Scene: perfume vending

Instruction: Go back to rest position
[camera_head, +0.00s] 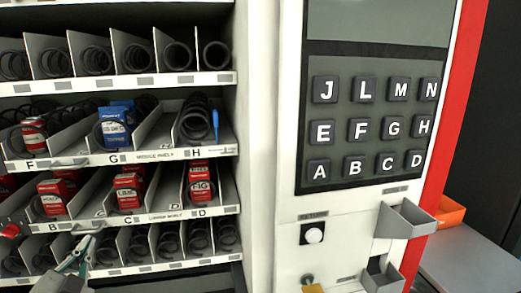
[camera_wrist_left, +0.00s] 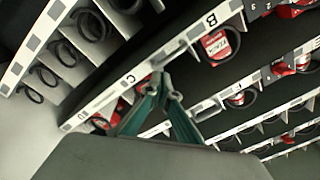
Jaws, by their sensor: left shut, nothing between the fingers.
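My left gripper (camera_head: 84,245) shows at the lower left of the head view, in front of the lower shelves of the vending machine. Its green-grey fingers are closed with nothing between them. In the left wrist view its fingertips (camera_wrist_left: 160,84) meet in front of a shelf edge marked C and B. I cannot tell whether they touch that edge. My right gripper is not in view.
The shelves hold metal coils, red boxes (camera_head: 201,182) and a blue box (camera_head: 116,126). To the right are a letter keypad (camera_head: 372,125), a grey metal tray (camera_head: 405,218) sticking out, and an orange bin (camera_head: 449,211) on a grey surface (camera_head: 468,262).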

